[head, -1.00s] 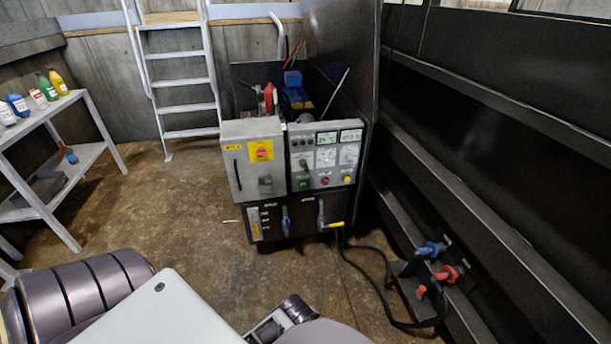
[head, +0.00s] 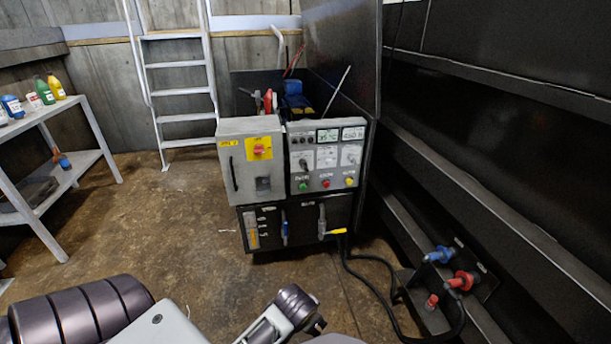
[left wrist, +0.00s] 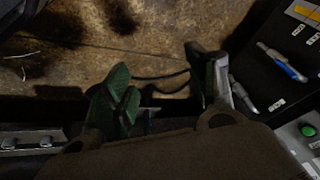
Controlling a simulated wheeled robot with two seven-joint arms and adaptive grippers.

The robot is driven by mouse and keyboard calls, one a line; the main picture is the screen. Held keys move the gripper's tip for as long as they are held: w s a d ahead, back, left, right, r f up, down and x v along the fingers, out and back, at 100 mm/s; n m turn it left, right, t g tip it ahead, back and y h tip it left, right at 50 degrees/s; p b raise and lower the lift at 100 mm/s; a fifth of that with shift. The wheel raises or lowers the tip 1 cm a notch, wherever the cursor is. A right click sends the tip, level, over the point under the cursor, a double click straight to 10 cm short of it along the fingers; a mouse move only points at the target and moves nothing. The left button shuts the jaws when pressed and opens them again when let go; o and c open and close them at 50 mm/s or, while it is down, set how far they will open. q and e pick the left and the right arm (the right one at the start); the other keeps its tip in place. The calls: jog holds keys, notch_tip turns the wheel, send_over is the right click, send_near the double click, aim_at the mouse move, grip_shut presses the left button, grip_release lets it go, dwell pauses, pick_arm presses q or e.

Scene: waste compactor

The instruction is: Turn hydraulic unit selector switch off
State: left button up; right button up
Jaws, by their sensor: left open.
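The hydraulic unit stands in the middle of the head view with a grey control panel (head: 326,158) on its front right. A dark selector knob (head: 304,164) sits on the panel's left part, above a green button (head: 304,186). The knob's exact position is too small to read. A red rotary switch (head: 259,149) on a yellow plate is on the grey box to the left. My left gripper (left wrist: 165,88) is open and empty in the left wrist view, with floor behind it. The panel's green button (left wrist: 308,130) shows there at the right edge. My right gripper is not in view.
Below the panel are a blue-handled valve (head: 284,228) and a yellow-handled lever (head: 336,232). Black hoses run to red and blue couplings (head: 438,254) at the right. A shelf with bottles (head: 56,88) stands left. Floor (head: 165,225) is clear before the unit.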

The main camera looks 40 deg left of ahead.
pick_arm(q)
jog(key=w+a+r+t+y+b, duration=0.1)
jog(key=w+a+r+y, duration=0.3)
jog(key=w, duration=0.6)
jog(key=w+a+r+n+t+y+b, duration=0.1)
jog(key=w+a+r+t+y, duration=0.3)
jog(key=w+a+r, duration=0.5)
jog(key=w+a+r+n+t+y, duration=0.1)
jog(key=w+a+r+t+y, duration=0.1)
jog(key=w+a+r+y, duration=0.2)
jog(key=w+a+r, duration=0.3)
jog(key=w, duration=0.4)
jog(key=shift+w+t+b, duration=0.35)
jog(key=shift+t+b, duration=0.05)
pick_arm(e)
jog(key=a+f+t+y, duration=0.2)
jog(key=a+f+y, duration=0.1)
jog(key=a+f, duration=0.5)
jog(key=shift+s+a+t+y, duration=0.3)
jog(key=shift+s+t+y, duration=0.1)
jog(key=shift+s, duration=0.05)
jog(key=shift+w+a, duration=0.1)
